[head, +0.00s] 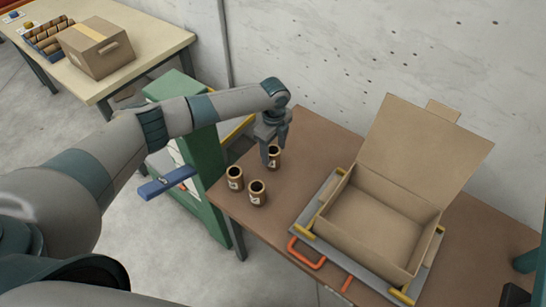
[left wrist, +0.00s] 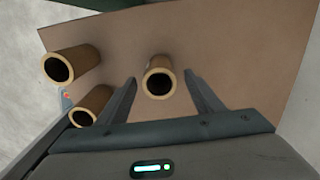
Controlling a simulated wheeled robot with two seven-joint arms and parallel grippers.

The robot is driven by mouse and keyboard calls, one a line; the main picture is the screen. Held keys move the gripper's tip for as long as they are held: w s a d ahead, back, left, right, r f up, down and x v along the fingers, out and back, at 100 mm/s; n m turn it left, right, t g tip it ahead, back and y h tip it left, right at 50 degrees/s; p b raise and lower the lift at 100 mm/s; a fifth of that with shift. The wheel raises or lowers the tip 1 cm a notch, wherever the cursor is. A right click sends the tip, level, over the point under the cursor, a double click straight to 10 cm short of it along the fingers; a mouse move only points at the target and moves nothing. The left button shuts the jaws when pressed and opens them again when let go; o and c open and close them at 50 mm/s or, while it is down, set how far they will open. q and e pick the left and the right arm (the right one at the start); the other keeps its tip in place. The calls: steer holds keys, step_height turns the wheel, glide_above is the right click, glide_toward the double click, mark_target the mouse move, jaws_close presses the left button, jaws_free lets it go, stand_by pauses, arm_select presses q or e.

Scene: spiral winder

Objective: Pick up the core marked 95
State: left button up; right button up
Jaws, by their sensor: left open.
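Three brown cylindrical cores with white labels stand upright on the brown table. The back core (head: 275,155) is beside my left gripper (head: 272,152), which points down over the table's far left end. In the left wrist view this core (left wrist: 159,82) shows between the two spread, open fingers (left wrist: 162,85), with a gap on each side. The left core (head: 235,178) and the front core (head: 258,192) stand nearer the table's left edge. They also show at the left of the left wrist view. The label numbers are too small to read. My right gripper is not in view.
An open cardboard box (head: 380,222) with its lid raised sits on a grey tray (head: 320,204) with yellow corners and orange handles, right of the cores. A wall stands behind. A green machine (head: 209,165) adjoins the table's left. Another table (head: 150,48) holds a closed carton (head: 96,47).

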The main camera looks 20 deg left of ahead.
arm_select(q)
step_height(320, 180, down, 4)
steer(key=shift+a+r+p, duration=0.1)
steer(key=shift+r+p, duration=0.15)
steer(key=shift+p, duration=0.55)
steer(key=shift+f, duration=0.45)
steer(key=c, duration=1.2)
